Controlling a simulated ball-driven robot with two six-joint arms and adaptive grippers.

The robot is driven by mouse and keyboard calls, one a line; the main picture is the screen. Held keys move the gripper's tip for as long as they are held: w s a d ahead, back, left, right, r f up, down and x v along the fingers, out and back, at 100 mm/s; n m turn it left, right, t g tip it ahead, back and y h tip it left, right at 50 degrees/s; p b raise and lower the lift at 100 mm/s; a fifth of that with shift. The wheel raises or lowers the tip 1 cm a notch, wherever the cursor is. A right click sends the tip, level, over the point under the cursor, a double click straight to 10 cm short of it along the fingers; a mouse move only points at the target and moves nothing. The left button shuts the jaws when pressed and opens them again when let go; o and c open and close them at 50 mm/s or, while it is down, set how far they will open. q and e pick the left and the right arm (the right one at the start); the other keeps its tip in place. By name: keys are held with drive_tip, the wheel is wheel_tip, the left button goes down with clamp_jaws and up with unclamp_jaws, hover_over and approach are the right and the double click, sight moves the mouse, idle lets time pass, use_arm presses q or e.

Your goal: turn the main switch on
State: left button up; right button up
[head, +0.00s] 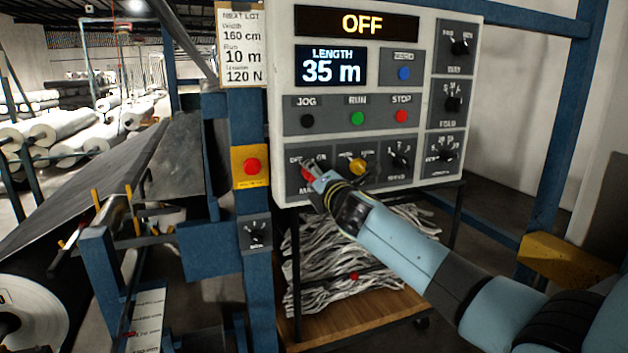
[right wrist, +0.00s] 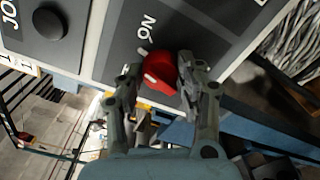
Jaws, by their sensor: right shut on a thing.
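The main switch is a red knob (head: 308,174) at the lower left of the white control panel (head: 281,78). It also shows in the right wrist view (right wrist: 159,72), with a white mark on it and the word ON on the grey plate beside it. My right gripper (head: 314,173) has its fingers on both sides of the red knob and is shut on it. The fingers hide part of the knob and its label in the head view. The display (head: 362,23) at the top of the panel reads OFF. My left gripper is not in view.
The panel carries JOG (head: 307,121), RUN (head: 358,118) and STOP (head: 401,116) buttons, and a yellow knob (head: 358,166) close right of my gripper. A red button on a yellow box (head: 251,167) stands left of the panel. A cart (head: 390,302) with grey strips is below.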

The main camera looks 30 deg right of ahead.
drive_tip(key=m+b, duration=0.2)
drive_tip(key=m, duration=0.3)
drive_tip(key=shift+f+m, duration=0.1)
drive_tip(key=shift+m, duration=0.3)
idle(0.4)
drive_tip(key=o, duration=1.2)
drive_tip(key=shift+c, duration=0.2)
drive_tip(key=v, duration=1.2)
